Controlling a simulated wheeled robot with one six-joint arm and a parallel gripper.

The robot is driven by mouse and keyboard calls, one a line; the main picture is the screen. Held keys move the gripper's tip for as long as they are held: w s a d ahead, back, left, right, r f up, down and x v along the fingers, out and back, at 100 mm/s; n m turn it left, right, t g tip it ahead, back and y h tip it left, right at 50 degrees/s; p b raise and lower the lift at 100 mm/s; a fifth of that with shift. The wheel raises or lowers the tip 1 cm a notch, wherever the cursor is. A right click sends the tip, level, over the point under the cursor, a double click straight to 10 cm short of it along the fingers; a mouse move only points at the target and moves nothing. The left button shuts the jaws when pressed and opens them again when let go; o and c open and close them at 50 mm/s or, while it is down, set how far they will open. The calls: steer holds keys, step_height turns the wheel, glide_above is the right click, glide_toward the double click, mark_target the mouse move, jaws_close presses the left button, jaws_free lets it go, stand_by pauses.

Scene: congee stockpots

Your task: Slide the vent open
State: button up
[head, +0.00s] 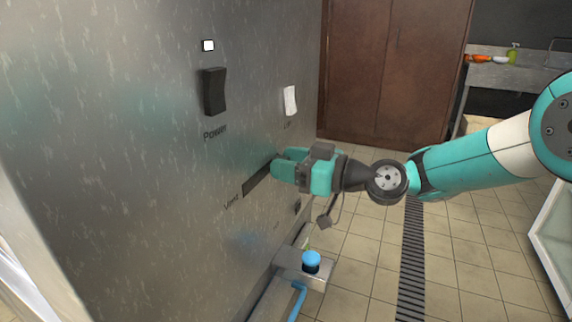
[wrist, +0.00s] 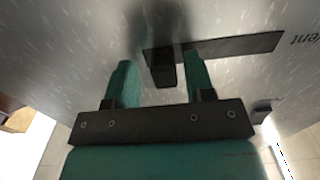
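The vent is a long dark slot (head: 257,181) in the steel panel, beside the printed word "Vent". It also shows in the wrist view (wrist: 235,46). A dark block-shaped knob (wrist: 162,74) stands out from the slot's end farthest from the label. In the head view my gripper hides the knob. My gripper (head: 279,165) is at that end of the slot, close to the panel. In the wrist view its two teal fingers are apart, one on each side of the knob, with a visible gap on both sides.
Above the slot are a black Power switch (head: 214,91), a white switch (head: 290,100) and a small white light (head: 208,45). Below stands a blue knob (head: 311,261) on a metal ledge. A brown cabinet (head: 385,70) is behind. The tiled floor to the right is mostly clear.

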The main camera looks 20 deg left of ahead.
steer(key=shift+d, duration=0.15)
steer(key=s+d+b, duration=0.1)
steer(key=d+b, duration=0.5)
steer(key=d, duration=1.1)
steer(key=shift+s, duration=0.25)
steer(key=shift+d, duration=0.1)
